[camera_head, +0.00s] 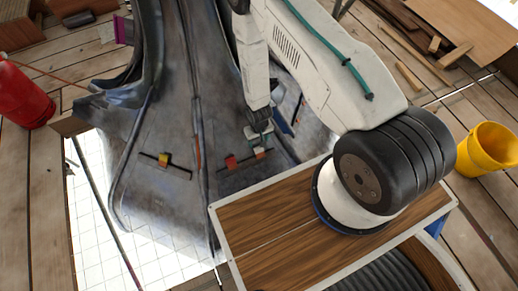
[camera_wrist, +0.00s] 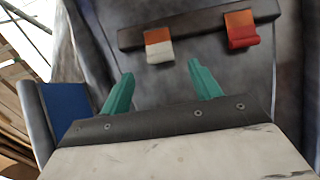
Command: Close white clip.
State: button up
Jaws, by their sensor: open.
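The white clip (camera_wrist: 159,46) is on a dark bar (camera_wrist: 200,25) in the wrist view, with an orange part at its top edge. My gripper (camera_wrist: 163,82) has two green fingers, spread apart and empty, pointing at the white clip with a gap between. The fingers stand to either side of the clip's line. In the head view my gripper (camera_head: 262,130) hangs close over the bar's right end, partly hiding the white clip. I cannot tell from these frames whether the clip is latched.
A red clip (camera_wrist: 242,36) sits right of the white one on the same bar. A second bar with a yellow-and-red clip (camera_head: 163,160) is at left in the head view. A yellow bucket (camera_head: 488,150) and a red cylinder (camera_head: 24,97) stand on the plank floor.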

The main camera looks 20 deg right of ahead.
aim_at(259, 150)
jog(key=shift+s+f, duration=0.15)
jog(key=shift+f, duration=0.35)
notch_tip(259, 150, down, 7)
jog(key=shift+f, duration=0.1)
jog(key=c, duration=1)
